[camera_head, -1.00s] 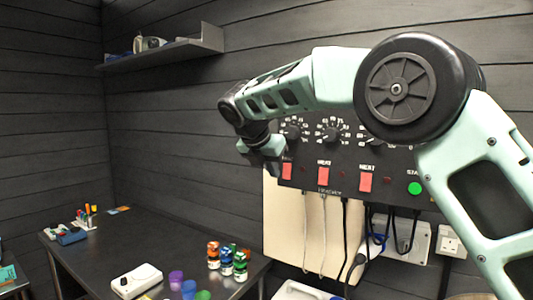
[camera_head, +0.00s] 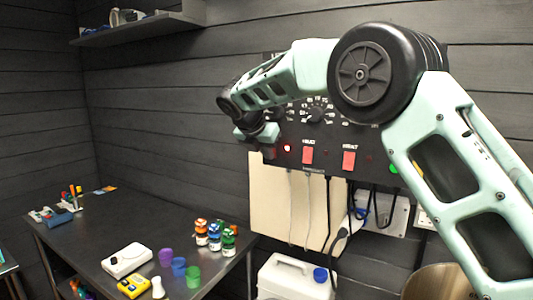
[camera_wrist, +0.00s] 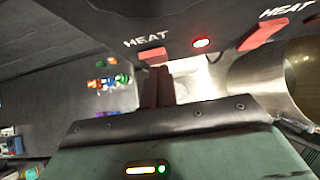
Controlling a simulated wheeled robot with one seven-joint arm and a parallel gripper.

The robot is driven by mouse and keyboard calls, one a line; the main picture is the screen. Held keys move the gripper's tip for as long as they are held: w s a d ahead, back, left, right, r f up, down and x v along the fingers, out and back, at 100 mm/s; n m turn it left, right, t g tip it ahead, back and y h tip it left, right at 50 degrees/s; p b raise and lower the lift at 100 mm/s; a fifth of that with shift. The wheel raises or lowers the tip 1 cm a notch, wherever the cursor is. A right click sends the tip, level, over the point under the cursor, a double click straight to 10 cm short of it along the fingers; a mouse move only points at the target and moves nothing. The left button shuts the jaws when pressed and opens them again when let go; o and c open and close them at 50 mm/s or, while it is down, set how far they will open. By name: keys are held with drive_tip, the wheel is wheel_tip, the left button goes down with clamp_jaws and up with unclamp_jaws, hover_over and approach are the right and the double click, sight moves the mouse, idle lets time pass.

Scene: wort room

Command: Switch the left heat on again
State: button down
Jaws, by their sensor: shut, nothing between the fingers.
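The black control panel (camera_head: 330,168) on the wall carries red rocker switches. The middle heat switch (camera_head: 308,154) and right heat switch (camera_head: 349,160) show in the head view. The leftmost switch is hidden there behind my gripper (camera_head: 267,147). In the wrist view the left heat switch (camera_wrist: 152,54), labelled HEAT, shows just beyond the fingertips of my gripper (camera_wrist: 158,72). My gripper is shut and empty; whether it touches the switch I cannot tell. The left lamp (camera_head: 287,148) glows red, also in the wrist view (camera_wrist: 201,43). The other lamps look dark.
Dials sit above the switches, partly behind my arm. A green button (camera_head: 394,168) is at the panel's right. Cables hang below. A white canister (camera_head: 295,278) and a metal vessel (camera_head: 428,282) stand below. The table (camera_head: 95,225) at left holds cups and bottles.

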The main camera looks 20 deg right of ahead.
drive_tip(key=shift+r, duration=0.2)
drive_tip(key=shift+r+p, duration=0.75)
drive_tip(key=shift+p, duration=0.35)
drive_tip(key=s+a+f+b+v, duration=0.1)
drive_tip(key=v, duration=1.2)
drive_tip(key=shift+f, duration=0.25)
drive_tip(key=shift+s+a, duration=0.1)
drive_tip(key=shift+f, duration=0.1)
